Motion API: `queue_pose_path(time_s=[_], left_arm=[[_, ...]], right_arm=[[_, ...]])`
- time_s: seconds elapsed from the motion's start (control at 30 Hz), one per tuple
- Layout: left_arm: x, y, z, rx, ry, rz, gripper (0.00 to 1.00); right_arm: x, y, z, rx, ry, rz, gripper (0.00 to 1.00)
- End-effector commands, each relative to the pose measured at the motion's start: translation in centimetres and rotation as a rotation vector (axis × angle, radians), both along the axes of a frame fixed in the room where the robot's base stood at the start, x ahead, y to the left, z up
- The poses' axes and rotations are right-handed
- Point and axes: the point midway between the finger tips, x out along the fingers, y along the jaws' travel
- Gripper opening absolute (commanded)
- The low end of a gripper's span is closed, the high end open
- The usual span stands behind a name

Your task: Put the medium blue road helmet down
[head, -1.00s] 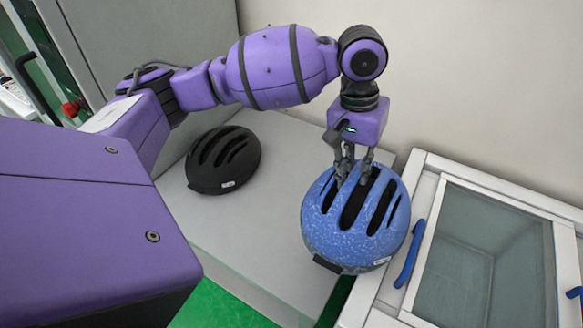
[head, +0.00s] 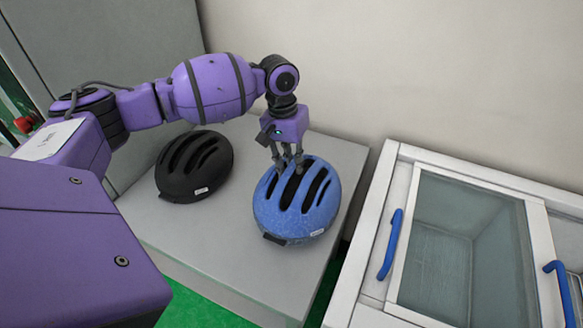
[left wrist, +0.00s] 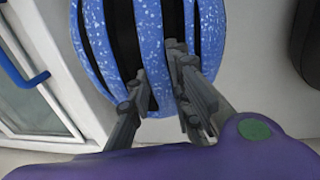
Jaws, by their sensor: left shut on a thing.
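The blue road helmet (head: 295,215) has a speckled shell with dark vents and a white label. It is at the right part of the grey table top (head: 200,236) in the head view. My left gripper (head: 289,165) is above it, with its fingers shut on the helmet's top at the vents. In the left wrist view the fingers (left wrist: 165,90) reach into a vent of the blue shell (left wrist: 105,40). I cannot tell whether the helmet's underside touches the table. My right gripper is not in view.
A black helmet (head: 194,167) sits on the table to the left of the blue one. A white cabinet (head: 370,285) with a glass-windowed door and blue handles (head: 391,245) stands to the right, across a narrow gap. Bare table lies in front of the helmets.

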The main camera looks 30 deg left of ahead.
Motion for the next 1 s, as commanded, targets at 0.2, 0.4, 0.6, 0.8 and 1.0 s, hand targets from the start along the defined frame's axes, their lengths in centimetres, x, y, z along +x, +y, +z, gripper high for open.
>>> queue_pose_path(time_s=[0.2,0.4,0.6,0.8,1.0], left_arm=[[0.0,-0.1,-1.8,-0.002,-0.001,-0.001,0.00],[0.0,-0.2,-1.8,-0.002,0.000,-0.001,0.00],[-0.1,-0.2,-2.1,-0.001,0.001,-0.001,0.36],[-0.1,-0.1,-2.1,-0.001,0.002,-0.001,0.38],[-0.1,0.0,-1.4,0.000,0.000,-0.001,0.38]], right_arm=[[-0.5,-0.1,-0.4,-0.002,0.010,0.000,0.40],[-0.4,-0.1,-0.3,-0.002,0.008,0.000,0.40],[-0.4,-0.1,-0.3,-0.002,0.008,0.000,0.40],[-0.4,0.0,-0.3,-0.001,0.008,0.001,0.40],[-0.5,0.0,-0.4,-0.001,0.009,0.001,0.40]])
